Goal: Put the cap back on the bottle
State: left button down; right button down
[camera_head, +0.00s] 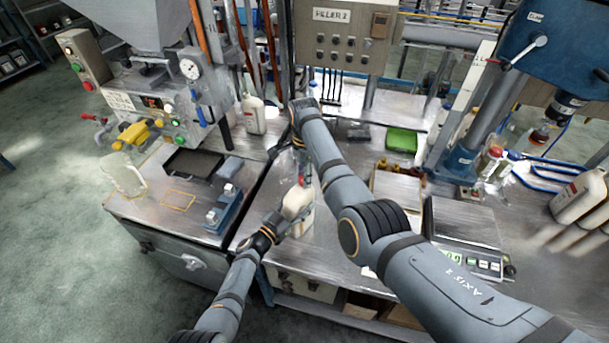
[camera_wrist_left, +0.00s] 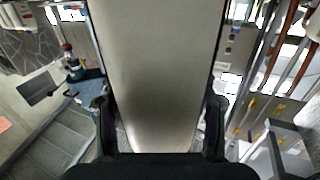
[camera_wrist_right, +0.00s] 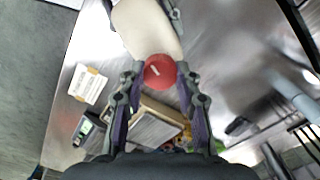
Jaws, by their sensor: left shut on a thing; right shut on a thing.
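The cream bottle (camera_head: 297,201) with a pale label stands near the workbench's front edge in the head view. My left gripper (camera_head: 281,224) is shut on its body, which fills the middle of the left wrist view (camera_wrist_left: 157,70). The red cap (camera_wrist_right: 160,70) is between the fingertips of my right gripper (camera_wrist_right: 160,78), which is shut on it. The bottle's body (camera_wrist_right: 143,28) shows just beyond the cap. In the head view, the right gripper is largely hidden by its own arm. I cannot tell whether the cap is seated on the neck.
A blue device (camera_head: 223,206) and a black tray (camera_head: 192,163) are left of the bottle. Another white bottle (camera_head: 253,114) stands behind. My right arm crosses the bench.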

jog(key=c, duration=0.8)
grip_release()
jog(key=shift+c, duration=0.2)
jog(key=shift+r, duration=0.1)
notch_tip(320, 180, up, 12)
pick_arm(q)
jog(key=shift+c, duration=1.7)
grip_release()
